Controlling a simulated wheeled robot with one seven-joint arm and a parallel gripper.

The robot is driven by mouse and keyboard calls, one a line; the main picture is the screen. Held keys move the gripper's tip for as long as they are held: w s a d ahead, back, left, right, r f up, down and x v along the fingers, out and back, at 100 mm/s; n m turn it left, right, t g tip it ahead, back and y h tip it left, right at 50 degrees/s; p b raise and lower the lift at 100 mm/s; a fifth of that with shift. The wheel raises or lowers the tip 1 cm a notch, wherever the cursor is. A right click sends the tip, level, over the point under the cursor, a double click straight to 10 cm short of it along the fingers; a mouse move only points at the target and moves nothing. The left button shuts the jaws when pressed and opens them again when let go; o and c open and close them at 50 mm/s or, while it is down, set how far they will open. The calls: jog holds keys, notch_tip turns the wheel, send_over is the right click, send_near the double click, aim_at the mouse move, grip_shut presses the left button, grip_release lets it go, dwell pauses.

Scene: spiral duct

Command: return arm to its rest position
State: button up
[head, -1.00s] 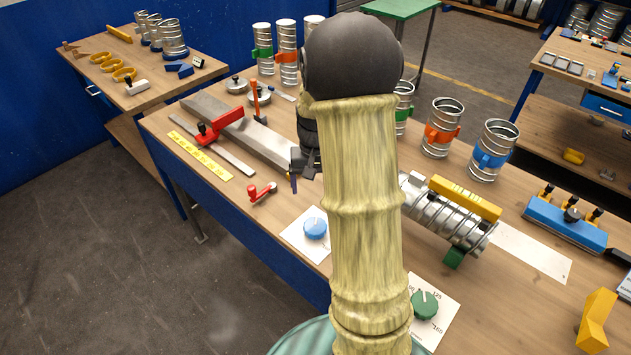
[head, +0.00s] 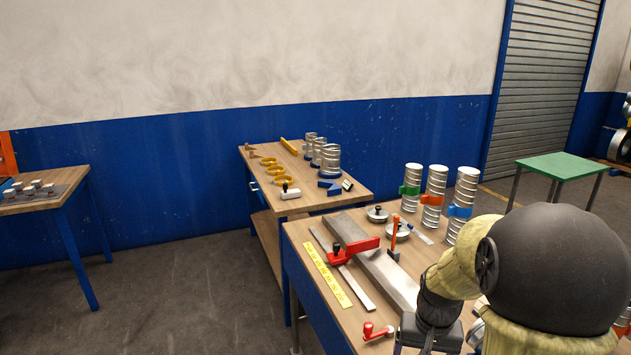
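My arm fills the lower right of the head view, with a large dark round joint and a pale yellow-green link. My gripper (head: 428,338) is at the bottom edge, over the main workbench. Its dark body shows, but its fingertips are cut off or hidden, so I cannot tell whether it is open or shut. The workbench (head: 297,240) lies under and behind the arm. On it, near the gripper, are a red-handled tool (head: 377,331) and a long grey metal bar (head: 375,262).
A green-topped table (head: 560,166) stands back right. Floor at left is clear.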

jog(key=s+a+n+t, duration=0.1)
jog(key=s+a+n, duration=0.2)
jog(key=s+a, duration=0.5)
jog(key=shift+s+r+t, duration=0.15)
jog(key=shift+s+t, duration=0.15)
jog(key=shift+s, duration=0.2)
